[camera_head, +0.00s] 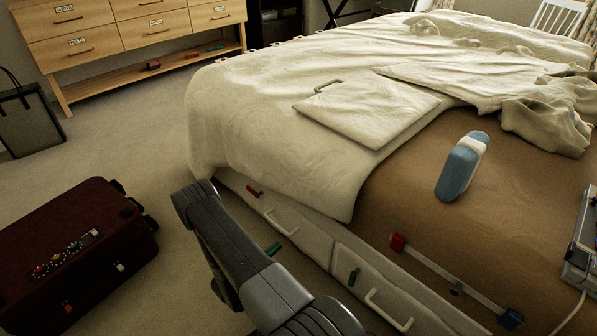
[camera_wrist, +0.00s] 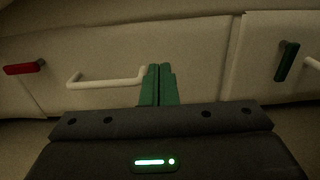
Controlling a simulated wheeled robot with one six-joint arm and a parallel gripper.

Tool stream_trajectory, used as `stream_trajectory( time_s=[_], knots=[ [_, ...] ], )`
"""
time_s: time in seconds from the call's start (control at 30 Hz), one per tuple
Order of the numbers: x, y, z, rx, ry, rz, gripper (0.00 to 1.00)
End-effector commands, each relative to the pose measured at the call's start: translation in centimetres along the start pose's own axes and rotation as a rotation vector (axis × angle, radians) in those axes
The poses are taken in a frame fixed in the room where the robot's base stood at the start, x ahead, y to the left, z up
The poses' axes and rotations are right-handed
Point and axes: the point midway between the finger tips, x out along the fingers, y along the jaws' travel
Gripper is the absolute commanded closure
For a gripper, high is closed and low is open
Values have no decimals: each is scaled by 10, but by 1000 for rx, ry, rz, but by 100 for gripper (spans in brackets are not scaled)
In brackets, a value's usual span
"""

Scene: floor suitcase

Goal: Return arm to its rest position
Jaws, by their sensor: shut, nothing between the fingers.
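My gripper (camera_wrist: 158,72) has green fingers pressed together with nothing between them. In the wrist view it points at the pale panels of the bed's base, right of a white bar handle (camera_wrist: 105,81). In the head view its green fingertips (camera_head: 273,248) show beside my arm, low in front of the bed's side. Most of the gripper is hidden behind my arm links there. The white handle (camera_head: 282,222) is just above the fingertips. I cannot tell whether the fingers touch the panel.
A red handle (camera_head: 254,191) and a dark green handle (camera_head: 354,277) stick out from the bed's side. A dark red suitcase (camera_head: 75,250) lies on the carpet at left. A bag (camera_head: 30,118) and a drawer unit (camera_head: 130,35) stand behind.

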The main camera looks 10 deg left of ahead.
Motion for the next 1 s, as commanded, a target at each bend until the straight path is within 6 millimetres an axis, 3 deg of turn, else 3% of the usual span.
stream_trajectory(
  time_s=[0.37, 1.0],
  knots=[
    [8, 0, -1, 0, 0, -3, 100],
    [99, -2, -2, 1, 0, -4, 100]
  ],
)
